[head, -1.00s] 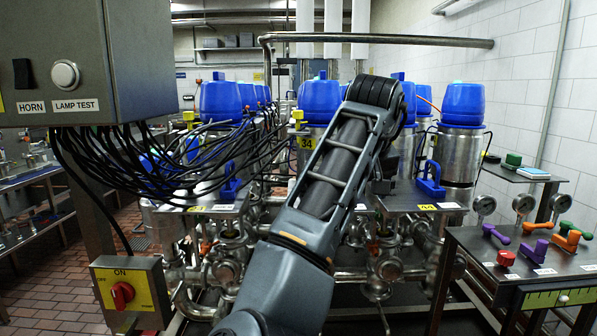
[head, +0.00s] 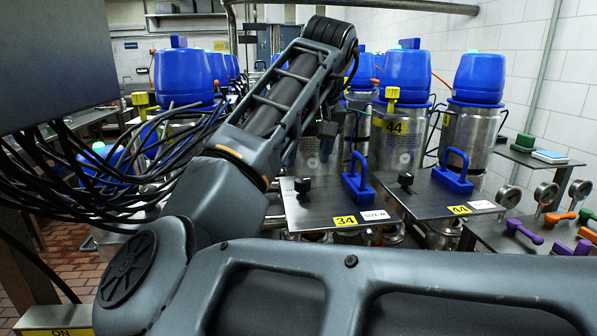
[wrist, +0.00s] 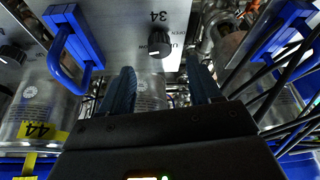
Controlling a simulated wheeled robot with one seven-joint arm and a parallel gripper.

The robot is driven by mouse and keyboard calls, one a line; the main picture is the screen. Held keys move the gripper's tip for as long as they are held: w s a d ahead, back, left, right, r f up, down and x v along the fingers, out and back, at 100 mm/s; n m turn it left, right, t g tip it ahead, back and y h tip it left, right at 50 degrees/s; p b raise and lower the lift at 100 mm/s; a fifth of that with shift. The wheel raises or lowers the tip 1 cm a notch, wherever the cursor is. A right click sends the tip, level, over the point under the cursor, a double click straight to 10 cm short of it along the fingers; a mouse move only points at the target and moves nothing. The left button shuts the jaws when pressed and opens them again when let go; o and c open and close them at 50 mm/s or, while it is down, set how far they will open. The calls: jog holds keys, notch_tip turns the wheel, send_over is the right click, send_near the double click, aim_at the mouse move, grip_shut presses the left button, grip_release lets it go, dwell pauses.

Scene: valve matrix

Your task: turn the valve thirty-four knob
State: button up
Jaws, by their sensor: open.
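The valve thirty-four knob (head: 302,185) is a small black knob on the left part of a grey metal plate (head: 325,208) with a yellow 34 label. In the wrist view the knob (wrist: 159,43) shows a white pointer mark, below an engraved 34 and beside OPEN lettering. My gripper (wrist: 160,66) is open and empty. Its two dark fingers lie left and right of the knob in the picture, apart from it. In the head view my arm reaches across the left and hides most of the gripper.
A blue handle (head: 357,180) stands on the same plate, right of the knob. The neighbouring plate 44 (head: 425,193) carries another black knob (head: 405,181) and a blue handle (head: 454,172). Black cables (head: 75,165) hang at left. Steel vessels with blue tops (head: 408,72) stand behind.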

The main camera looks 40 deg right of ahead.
aim_at(303, 180)
jog(key=p+x, duration=0.1)
jog(key=x, duration=0.5)
jog(key=shift+w+f, duration=0.15)
jog(key=shift+f, duration=0.1)
jog(key=shift+c, duration=0.4)
jog(key=c, duration=1)
jog(key=shift+o, duration=0.2)
